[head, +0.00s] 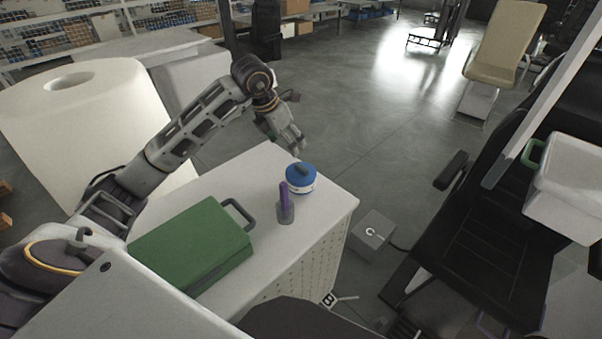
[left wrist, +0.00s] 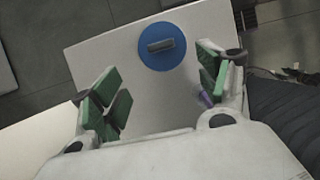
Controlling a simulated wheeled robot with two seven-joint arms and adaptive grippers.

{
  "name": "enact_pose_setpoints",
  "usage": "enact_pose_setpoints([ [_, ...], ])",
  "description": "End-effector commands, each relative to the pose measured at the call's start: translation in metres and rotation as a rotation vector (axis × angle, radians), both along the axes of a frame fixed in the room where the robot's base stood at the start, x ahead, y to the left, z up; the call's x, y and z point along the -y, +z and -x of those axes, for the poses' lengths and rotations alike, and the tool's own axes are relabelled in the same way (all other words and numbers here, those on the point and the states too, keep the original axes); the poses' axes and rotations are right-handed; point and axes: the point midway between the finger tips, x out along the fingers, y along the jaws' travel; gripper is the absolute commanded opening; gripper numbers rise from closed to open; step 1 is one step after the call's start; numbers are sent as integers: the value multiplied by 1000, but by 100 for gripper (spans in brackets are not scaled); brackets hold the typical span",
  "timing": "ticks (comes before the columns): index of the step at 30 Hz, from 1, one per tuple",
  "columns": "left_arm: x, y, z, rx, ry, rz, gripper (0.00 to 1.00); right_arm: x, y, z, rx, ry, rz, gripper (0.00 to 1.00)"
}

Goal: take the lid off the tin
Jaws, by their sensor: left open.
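The tin (head: 301,186) is a short white round tin near the far right end of the white table. Its blue lid (head: 301,172) is on top and has a raised bar handle. In the left wrist view the lid (left wrist: 162,47) shows from above as a blue disc with a grey bar, and the tin's body is hidden under it. My left gripper (head: 297,150) is above and just behind the tin, apart from it. In the left wrist view its green-padded fingers (left wrist: 158,92) are wide open with nothing between them. My right gripper is not in view.
A purple-handled item in a small grey holder (head: 286,213) stands just in front of the tin. A green case (head: 192,246) with a dark handle lies on the white table (head: 318,232). A grey box (head: 370,235) and a black chair (head: 478,215) are to the right.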

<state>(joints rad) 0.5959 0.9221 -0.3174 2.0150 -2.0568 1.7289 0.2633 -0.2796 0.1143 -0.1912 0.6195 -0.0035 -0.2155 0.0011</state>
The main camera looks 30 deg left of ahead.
Motion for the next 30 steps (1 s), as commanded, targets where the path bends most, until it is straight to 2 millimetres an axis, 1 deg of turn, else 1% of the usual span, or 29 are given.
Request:
enact_pose_setpoints([
  [5, 0, -2, -1, -1, 0, 1, 75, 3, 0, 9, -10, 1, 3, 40],
  [8, 1, -8, -3, -2, 0, 0, 75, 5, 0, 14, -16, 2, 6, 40],
  [12, 4, -22, -8, -2, -1, 1, 75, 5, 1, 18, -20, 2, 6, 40],
  [19, 7, -50, -19, -3, 0, 2, 75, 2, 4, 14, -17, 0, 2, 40],
  [24, 10, -69, -27, -2, 1, 2, 75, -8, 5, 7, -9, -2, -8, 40],
  [27, 11, -76, -29, -2, 1, 1, 75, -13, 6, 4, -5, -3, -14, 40],
  [30, 11, -79, -31, -1, -1, -1, 75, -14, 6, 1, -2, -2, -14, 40],
])
